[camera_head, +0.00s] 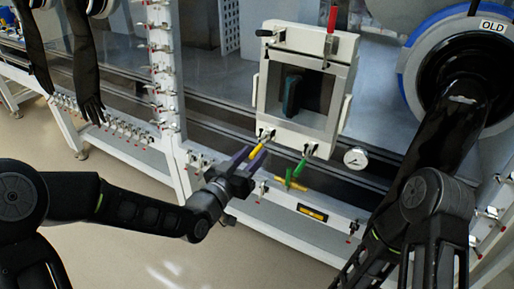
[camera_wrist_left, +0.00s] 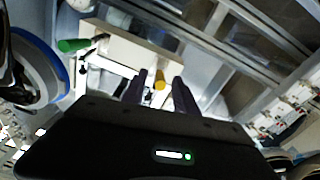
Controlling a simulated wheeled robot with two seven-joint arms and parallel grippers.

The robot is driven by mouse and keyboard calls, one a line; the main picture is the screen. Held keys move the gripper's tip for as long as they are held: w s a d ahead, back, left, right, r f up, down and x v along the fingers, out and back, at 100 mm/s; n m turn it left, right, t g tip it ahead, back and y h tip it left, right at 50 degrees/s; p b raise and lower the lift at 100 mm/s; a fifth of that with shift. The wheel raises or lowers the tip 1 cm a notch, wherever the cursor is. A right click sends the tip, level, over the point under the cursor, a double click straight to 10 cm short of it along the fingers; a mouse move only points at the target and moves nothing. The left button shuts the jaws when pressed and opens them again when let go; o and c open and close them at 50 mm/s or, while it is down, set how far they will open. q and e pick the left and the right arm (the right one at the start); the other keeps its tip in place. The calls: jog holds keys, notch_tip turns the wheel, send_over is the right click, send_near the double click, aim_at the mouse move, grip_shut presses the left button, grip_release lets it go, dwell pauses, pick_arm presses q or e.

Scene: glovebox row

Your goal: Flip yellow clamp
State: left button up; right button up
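The yellow clamp (camera_head: 257,151) is a short yellow handle at the lower left corner of a small framed door (camera_head: 345,85) on the glovebox front. In the left wrist view its round yellow end (camera_wrist_left: 160,79) shows between the fingertips. My left gripper (camera_head: 243,161) has dark purplish fingers and is open just below and left of the clamp. In the left wrist view the fingers (camera_wrist_left: 161,88) are spread, one on each side of the yellow end. Whether they touch it I cannot tell.
A green clamp (camera_head: 300,167) sits at the door's lower right and also shows in the left wrist view (camera_wrist_left: 76,45). A red-handled clamp (camera_head: 332,20) is on top. A gauge (camera_head: 356,158) and a blue-ringed glove port (camera_head: 412,62) are to the right.

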pick_arm(q)
jog(key=shift+x, duration=1.35)
grip_shut()
dwell(0.4)
